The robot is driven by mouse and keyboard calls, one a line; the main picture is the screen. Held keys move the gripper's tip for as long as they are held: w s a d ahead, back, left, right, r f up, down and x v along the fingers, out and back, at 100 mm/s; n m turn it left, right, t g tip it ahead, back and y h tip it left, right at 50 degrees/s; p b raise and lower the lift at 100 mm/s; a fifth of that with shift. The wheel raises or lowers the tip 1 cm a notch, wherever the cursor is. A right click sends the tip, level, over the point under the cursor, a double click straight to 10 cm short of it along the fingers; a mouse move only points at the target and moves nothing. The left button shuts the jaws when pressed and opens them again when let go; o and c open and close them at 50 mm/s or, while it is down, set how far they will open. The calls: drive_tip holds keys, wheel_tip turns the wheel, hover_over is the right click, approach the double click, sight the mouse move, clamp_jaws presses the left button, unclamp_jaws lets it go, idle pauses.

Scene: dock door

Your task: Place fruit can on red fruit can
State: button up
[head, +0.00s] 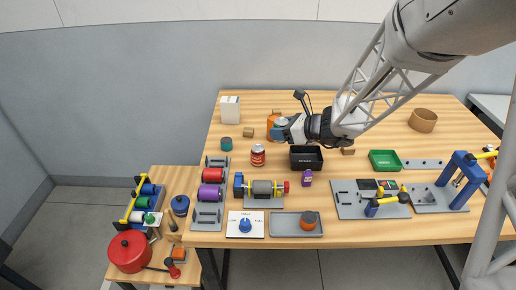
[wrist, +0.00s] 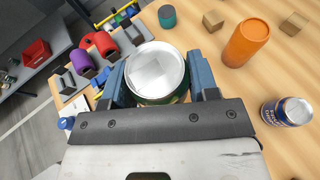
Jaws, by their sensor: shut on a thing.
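The fruit can (wrist: 157,72) is in my gripper, its round silver lid facing the camera in the wrist view and a strip of dark green side showing below the lid. My gripper (wrist: 160,82) is shut on it, a blue finger on either side. In the head view my gripper (head: 281,130) is above the back middle of the table, and the held can is hard to make out there. The red fruit can (head: 258,155) stands upright on the table, to the left of and lower than my gripper in the head view. I cannot make it out in the wrist view.
An orange cylinder (wrist: 245,42), a teal cylinder (wrist: 167,15) and wooden blocks stand nearby. A black bin (head: 306,158), a purple bottle (head: 307,177) and a motor fixture (head: 262,188) surround the red can.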

drive_tip(key=s+a+f, duration=0.1)
drive_tip(key=s+a, duration=0.1)
drive_tip(key=s, duration=1)
drive_tip(key=shift+a, duration=0.35)
hover_over(258, 148)
drive_tip(key=shift+f, duration=0.85)
drive_tip(key=shift+f+g, duration=0.1)
drive_tip(key=shift+g, duration=0.2)
drive_tip(key=shift+f, duration=1.6)
drive_tip(key=shift+f, duration=0.1)
drive_tip(key=o, duration=1)
drive_tip(key=shift+f, duration=0.1)
